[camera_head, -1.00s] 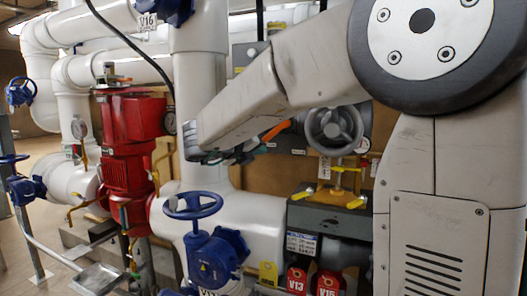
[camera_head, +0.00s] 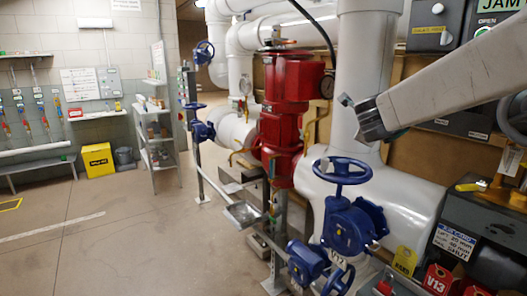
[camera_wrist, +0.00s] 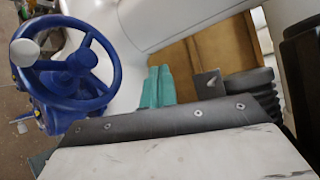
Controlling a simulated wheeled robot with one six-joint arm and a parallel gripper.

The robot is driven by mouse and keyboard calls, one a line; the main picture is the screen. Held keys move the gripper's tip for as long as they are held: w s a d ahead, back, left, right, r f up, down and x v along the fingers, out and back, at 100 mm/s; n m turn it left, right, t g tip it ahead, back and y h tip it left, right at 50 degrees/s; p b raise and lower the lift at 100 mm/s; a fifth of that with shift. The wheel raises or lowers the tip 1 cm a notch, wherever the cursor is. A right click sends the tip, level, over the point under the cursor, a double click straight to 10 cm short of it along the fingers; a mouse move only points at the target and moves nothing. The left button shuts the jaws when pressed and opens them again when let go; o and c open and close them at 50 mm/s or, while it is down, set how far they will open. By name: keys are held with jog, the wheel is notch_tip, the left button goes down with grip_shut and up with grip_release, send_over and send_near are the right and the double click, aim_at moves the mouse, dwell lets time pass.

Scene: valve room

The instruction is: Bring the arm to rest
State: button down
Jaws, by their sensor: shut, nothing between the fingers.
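My arm reaches in from the right in the head view, held out level in front of the thick white pipe. My gripper is at its left end; in the wrist view its two teal fingers (camera_wrist: 159,86) are together with nothing between them. The blue handwheel (camera_head: 342,171) of a blue valve stands below and left of the arm's end, apart from it. In the wrist view a blue handwheel (camera_wrist: 66,62) with a pale round knob fills the upper left, beside the fingers.
A red pump (camera_head: 286,110) stands left of the arm, among white pipes (camera_head: 365,60). A dark box with a yellow lever (camera_head: 470,186) is at right, near red tags (camera_head: 438,280). A shelf (camera_head: 155,140) and a yellow bin (camera_head: 97,160) stand far left. Open floor (camera_head: 120,220) lies between.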

jog(key=s+a+f+n+g+y, duration=0.2)
jog(key=s+a+f+n+y, duration=0.1)
jog(key=s+a+n+y, duration=0.35)
jog(key=s+a+f+n+g+y, duration=0.3)
jog(key=s+a+f+n, duration=0.15)
jog(key=s+n, duration=0.4)
jog(key=s+d+f+n+g+h, duration=0.1)
jog(key=s+d+f+n+g, duration=0.1)
jog(key=s, duration=0.7)
jog(key=s+d+f+n+g+h, duration=0.1)
jog(key=s+d+f+n+g, duration=0.1)
jog(key=s+n, duration=0.3)
jog(key=s+d+f+n+g+h, duration=0.2)
jog(key=s+d+n+g, duration=0.1)
jog(key=s, duration=0.9)
jog(key=shift+s+d+n, duration=0.4)
jog(key=shift+d+n, duration=0.1)
